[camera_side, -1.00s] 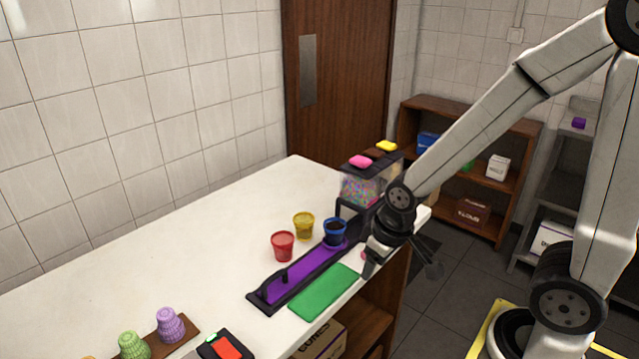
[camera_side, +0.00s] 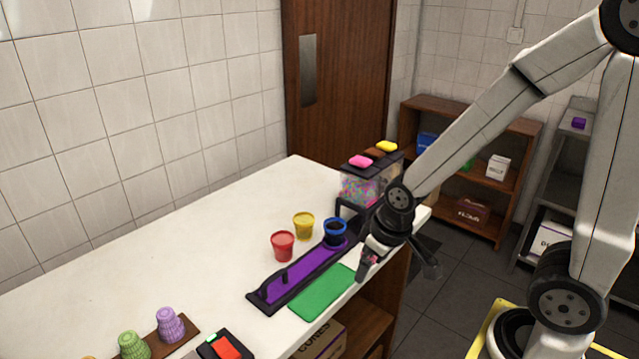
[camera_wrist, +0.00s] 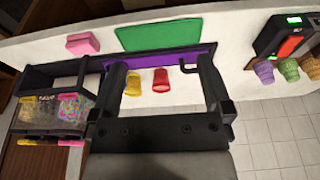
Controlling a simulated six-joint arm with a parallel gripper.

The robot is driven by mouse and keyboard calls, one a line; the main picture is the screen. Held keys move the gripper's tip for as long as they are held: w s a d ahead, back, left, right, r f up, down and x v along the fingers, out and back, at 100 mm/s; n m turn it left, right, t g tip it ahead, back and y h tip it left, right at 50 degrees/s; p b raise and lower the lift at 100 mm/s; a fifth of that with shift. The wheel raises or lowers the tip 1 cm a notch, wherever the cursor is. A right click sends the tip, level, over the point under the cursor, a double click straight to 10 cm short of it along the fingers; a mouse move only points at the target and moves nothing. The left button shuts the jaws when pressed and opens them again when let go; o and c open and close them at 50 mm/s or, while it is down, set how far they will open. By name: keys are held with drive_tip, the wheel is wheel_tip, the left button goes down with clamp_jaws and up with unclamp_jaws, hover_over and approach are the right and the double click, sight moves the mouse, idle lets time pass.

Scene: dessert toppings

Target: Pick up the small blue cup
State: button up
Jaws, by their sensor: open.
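The small blue cup (camera_side: 335,235) stands upright at the far end of the purple strip (camera_side: 300,276), in the side view. It cannot be made out in the wrist view, where a gripper finger covers part of the strip. My gripper (camera_wrist: 162,72) is open, with nothing seen between its fingers. In the side view my gripper (camera_side: 368,266) points down, apart from the cup, to its right and nearer the counter's front edge.
A red cup (camera_side: 283,246) and a yellow cup (camera_side: 304,226) stand left of the strip. A green mat (camera_side: 322,293) lies beside it. A topping dispenser (camera_side: 362,187) stands behind the blue cup. Ribbed cones (camera_side: 171,326) stand at lower left. The left counter (camera_side: 190,250) is clear.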

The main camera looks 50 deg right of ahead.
drive_tip(key=w+d+f+m+t+h, duration=0.1)
drive_tip(key=w+d+f+t, duration=0.4)
drive_tip(key=w, duration=0.4)
drive_tip(key=m+t+h, duration=0.1)
drive_tip(key=t, duration=0.3)
approach(329, 226)
drive_tip(key=shift+s+a, duration=0.2)
drive_tip(key=shift+s, duration=0.1)
drive_tip(key=shift+w, duration=0.1)
drive_tip(key=shift+x, duration=1.2)
drive_tip(key=shift+x, duration=2.6)
drive_tip(key=shift+r, duration=0.1)
